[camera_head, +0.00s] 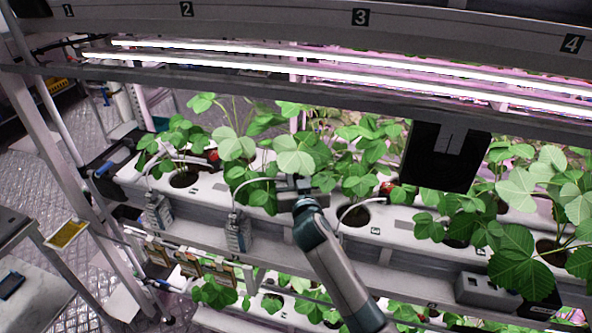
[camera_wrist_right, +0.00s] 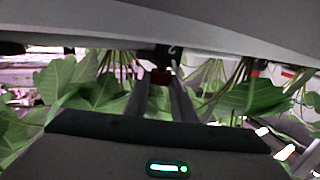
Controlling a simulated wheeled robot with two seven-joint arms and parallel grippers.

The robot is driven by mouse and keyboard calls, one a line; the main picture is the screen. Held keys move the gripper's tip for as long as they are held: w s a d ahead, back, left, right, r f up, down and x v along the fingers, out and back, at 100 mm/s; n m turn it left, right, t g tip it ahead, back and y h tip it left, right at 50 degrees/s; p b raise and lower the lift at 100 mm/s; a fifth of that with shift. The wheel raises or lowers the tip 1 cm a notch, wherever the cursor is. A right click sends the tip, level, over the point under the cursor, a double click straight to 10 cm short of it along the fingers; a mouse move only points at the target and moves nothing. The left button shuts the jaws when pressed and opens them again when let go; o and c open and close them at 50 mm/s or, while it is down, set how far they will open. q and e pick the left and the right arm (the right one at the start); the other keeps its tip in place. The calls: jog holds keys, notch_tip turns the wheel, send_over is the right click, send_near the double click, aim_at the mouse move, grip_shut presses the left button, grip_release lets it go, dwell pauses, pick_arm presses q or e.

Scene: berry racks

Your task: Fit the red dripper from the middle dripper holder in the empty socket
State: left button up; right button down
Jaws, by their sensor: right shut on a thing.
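My right gripper (camera_head: 297,184) reaches in from the bottom of the head view, over the middle of the white planting gutter (camera_head: 205,200) among the leaves. In the right wrist view its two dark fingers (camera_wrist_right: 168,88) are shut on a small dark red piece, which looks like the red dripper (camera_wrist_right: 161,77). In the head view leaves and the gripper hide this piece. Grey holders (camera_head: 158,210) (camera_head: 238,232) hang on the gutter's front, with pale tubes curving up from them. Red spots show in the foliage at left (camera_head: 213,155) and right (camera_head: 387,188). I cannot make out the empty socket. My left gripper is not in view.
Strawberry plants (camera_head: 235,145) crowd the gutter around my right gripper. Lit tubes (camera_head: 330,65) and a dark beam hang above. A black panel (camera_head: 445,157) hangs at right. A lower row of plants (camera_head: 215,292) lies below. A grey table (camera_head: 40,290) stands at left.

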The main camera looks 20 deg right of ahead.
jog(key=shift+f, duration=0.3)
jog(key=c, duration=1)
grip_release()
jog(key=shift+r+p, duration=2.35)
jog(key=shift+r, duration=0.7)
jog(key=shift+a+f, duration=0.1)
